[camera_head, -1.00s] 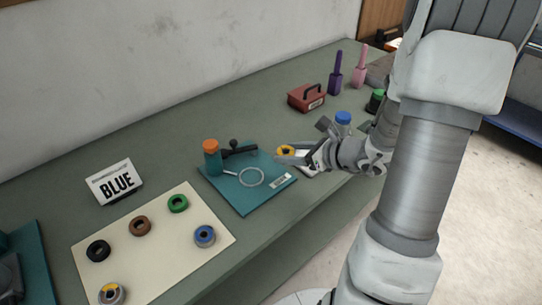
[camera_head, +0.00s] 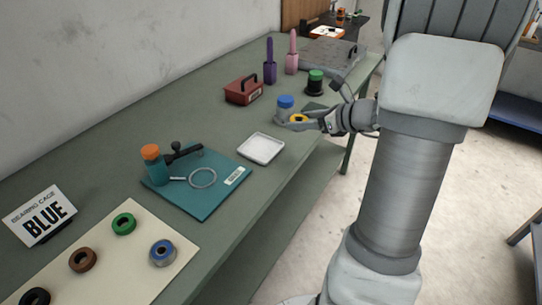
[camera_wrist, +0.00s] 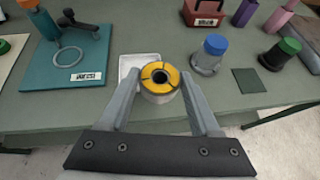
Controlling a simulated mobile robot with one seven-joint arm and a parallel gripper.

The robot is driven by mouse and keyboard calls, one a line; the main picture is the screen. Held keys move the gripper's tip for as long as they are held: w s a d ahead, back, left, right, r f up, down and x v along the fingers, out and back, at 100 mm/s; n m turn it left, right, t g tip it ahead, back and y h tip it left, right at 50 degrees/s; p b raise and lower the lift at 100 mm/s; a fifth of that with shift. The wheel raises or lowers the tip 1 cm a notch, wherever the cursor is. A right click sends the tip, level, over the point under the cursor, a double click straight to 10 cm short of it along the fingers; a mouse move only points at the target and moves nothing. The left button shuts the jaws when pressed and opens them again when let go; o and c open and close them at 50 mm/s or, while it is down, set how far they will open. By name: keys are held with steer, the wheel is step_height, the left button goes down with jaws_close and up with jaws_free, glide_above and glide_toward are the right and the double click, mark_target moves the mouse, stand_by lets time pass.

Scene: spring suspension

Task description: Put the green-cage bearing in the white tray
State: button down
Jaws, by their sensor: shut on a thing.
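My gripper (camera_head: 292,122) is shut on a metal bearing with a yellow cage (camera_head: 299,119), held beside the blue-capped jar. In the wrist view the yellow-cage bearing (camera_wrist: 160,80) sits between both fingers (camera_wrist: 160,92). The white tray (camera_head: 260,149) is empty on the bench, left of and nearer than the gripper; it also shows partly behind the bearing in the wrist view (camera_wrist: 128,72). A green ring-shaped piece (camera_head: 123,223) lies on the cream mat at lower left; I cannot tell whether it has a metal outer ring.
The cream mat (camera_head: 118,262) also holds brown, black and blue-centred rings. A sign (camera_head: 45,213) reads "BEARING CAGE BLUE". A teal mat (camera_head: 205,209) holds an orange-capped bottle. The blue-capped jar (camera_head: 285,107), green-capped jar (camera_head: 315,83) and red box (camera_head: 243,90) stand near the gripper.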

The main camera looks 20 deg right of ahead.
steer(key=shift+d, duration=0.35)
steer(key=b, duration=0.3)
glide_above(264, 151)
step_height(264, 151, down, 7)
steer(key=shift+f+b, duration=0.5)
steer(key=shift+f, duration=1.45)
steer(key=shift+f, duration=0.15)
steer(key=shift+c, duration=1.9)
jaws_free()
